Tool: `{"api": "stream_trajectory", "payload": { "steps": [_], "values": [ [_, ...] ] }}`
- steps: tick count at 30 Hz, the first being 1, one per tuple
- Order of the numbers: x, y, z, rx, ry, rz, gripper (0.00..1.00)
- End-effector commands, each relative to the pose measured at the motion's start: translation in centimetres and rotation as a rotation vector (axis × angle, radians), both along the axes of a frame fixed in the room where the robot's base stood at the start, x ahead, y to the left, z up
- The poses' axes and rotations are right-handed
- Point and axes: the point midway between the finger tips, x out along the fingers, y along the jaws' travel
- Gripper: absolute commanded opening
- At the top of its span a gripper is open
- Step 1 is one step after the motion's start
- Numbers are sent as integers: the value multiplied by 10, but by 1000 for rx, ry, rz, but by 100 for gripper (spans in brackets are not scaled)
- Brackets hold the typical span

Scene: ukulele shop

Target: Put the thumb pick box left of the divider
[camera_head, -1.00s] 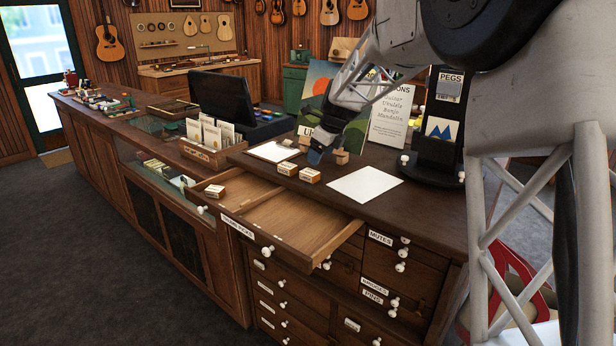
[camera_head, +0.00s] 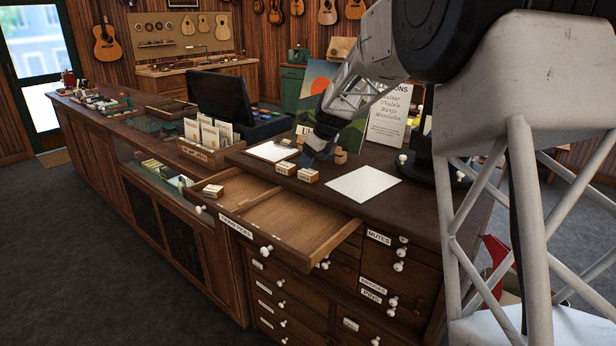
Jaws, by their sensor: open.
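The drawer (camera_head: 300,228) labelled something like thumb picks stands pulled out. A thin divider (camera_head: 258,201) splits it into a left and a right compartment. A small box (camera_head: 213,190) lies in the left compartment; the right one looks empty. Two small wooden boxes with pale labels, a left one (camera_head: 286,168) and a right one (camera_head: 308,175), sit on the counter behind the drawer. Their labels are too small to read, so I cannot tell which is the thumb pick box. My gripper (camera_head: 312,158) is open, pointing down just above and behind the right box; contact is unclear.
A white sheet (camera_head: 363,184) lies right of the boxes, and another sheet (camera_head: 272,151) lies behind them. A small wooden block (camera_head: 340,156) stands beside my gripper. A card box (camera_head: 207,150) is to the left. Signs (camera_head: 388,115) stand behind.

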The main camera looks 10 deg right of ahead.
Motion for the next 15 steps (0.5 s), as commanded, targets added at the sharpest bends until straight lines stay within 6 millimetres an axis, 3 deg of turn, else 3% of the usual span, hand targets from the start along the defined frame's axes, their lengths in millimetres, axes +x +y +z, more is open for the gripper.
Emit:
{"api": "stream_trajectory", "payload": {
  "steps": [15],
  "values": [
    [2, 3, -8, 0, 1, 0, 74]
  ]
}}
